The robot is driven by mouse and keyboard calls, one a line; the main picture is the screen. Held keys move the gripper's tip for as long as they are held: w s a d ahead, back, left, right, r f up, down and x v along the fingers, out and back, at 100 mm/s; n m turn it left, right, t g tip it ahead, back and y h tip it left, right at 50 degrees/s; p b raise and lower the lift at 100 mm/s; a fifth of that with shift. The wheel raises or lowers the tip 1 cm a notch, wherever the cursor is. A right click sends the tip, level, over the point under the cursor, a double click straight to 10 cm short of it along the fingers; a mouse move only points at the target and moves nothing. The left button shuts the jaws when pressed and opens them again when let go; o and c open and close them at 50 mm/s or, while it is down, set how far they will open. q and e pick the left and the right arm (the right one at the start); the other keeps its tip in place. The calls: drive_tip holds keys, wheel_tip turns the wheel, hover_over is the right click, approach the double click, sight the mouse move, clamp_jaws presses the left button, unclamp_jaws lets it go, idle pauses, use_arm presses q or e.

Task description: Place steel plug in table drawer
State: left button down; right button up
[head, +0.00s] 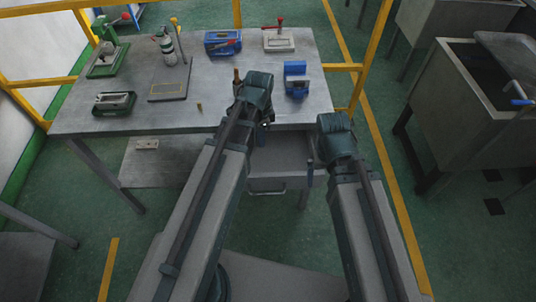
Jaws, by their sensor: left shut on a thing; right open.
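The table drawer (279,158) is pulled out under the right part of the table's front edge, with its handle facing me. My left gripper (265,124) is at the table's front edge, over the back of the drawer. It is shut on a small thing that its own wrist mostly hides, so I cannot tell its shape. My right gripper (310,172) is open and empty, pointing down at the drawer's right front corner. I cannot make out the steel plug for certain.
The grey table (150,125) holds a green press (108,50), a dark vise-like block (114,103), a stand with a bottle (170,75), a small brown cylinder (199,107) and blue devices (296,78). Yellow rails flank it. A metal bin (450,120) stands right.

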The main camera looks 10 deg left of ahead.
sight(274, 158)
use_arm(q)
drive_tip(key=shift+m, duration=0.4)
drive_tip(key=w+d+f+b, duration=0.1)
drive_tip(key=f+b, duration=0.3)
drive_tip(key=w+d+f+b, duration=0.1)
drive_tip(key=w+f+b, duration=0.1)
drive_tip(key=f+b, duration=0.3)
drive_tip(key=w+d+f+b, duration=0.1)
drive_tip(key=f+b, duration=0.3)
drive_tip(key=f, duration=0.1)
drive_tip(key=shift+w+d, duration=0.15)
drive_tip(key=shift+d, duration=0.1)
drive_tip(key=shift+r, duration=0.1)
drive_tip(key=c, duration=0.8)
unclamp_jaws()
drive_tip(key=shift+c, duration=0.2)
